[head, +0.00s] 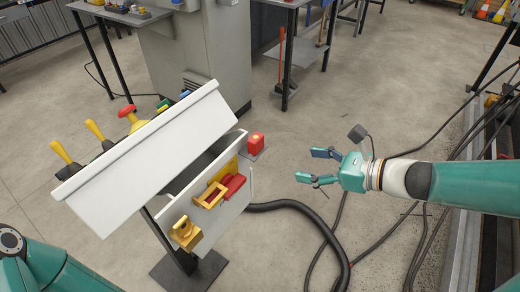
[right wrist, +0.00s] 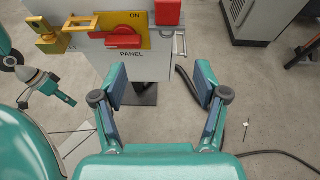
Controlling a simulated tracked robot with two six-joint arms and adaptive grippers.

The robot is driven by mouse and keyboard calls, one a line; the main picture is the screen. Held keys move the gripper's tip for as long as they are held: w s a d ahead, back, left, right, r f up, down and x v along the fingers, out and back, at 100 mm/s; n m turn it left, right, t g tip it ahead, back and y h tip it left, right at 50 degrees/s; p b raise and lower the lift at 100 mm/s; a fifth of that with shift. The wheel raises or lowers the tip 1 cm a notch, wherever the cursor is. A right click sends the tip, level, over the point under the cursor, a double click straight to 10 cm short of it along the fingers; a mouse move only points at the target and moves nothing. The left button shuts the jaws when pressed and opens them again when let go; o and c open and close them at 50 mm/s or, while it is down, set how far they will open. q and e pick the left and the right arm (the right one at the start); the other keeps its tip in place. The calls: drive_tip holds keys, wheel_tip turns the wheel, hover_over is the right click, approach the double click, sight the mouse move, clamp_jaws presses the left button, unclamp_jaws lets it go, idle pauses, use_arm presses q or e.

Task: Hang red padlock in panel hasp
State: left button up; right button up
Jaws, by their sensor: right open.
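The red padlock (head: 256,142) appears as a red block on a small grey ledge at the panel's far edge; it also shows at the top of the right wrist view (right wrist: 167,12). I cannot make out its shackle. The yellow hasp (head: 211,195) juts from the panel face (head: 228,218), beside a red handle (head: 233,188). The hasp also shows in the right wrist view (right wrist: 80,23). My right gripper (head: 318,167) is open and empty, right of the panel and apart from it. What looks like my left gripper (right wrist: 66,98) is small and unclear in the right wrist view.
A brass block (head: 185,233) sits on the panel's near end. The sloped white cover (head: 145,150) and several levers stand to the left. A black hose (head: 300,207) and cables lie on the floor. Open air separates my right gripper from the panel.

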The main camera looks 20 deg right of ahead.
wheel_tip(320, 180, up, 2)
drive_tip(key=w+t, duration=0.1)
approach(260, 144)
drive_tip(key=shift+m, duration=0.3)
drive_tip(key=b+x, duration=0.1)
drive_tip(key=x, duration=0.4)
drive_tip(key=shift+w+a, duration=0.15)
drive_tip(key=shift+w, duration=0.05)
drive_tip(key=shift+f+x, duration=0.2)
drive_tip(key=shift+x, duration=2.9)
drive_tip(key=c, duration=1.3)
drive_tip(key=shift+r, duration=0.1)
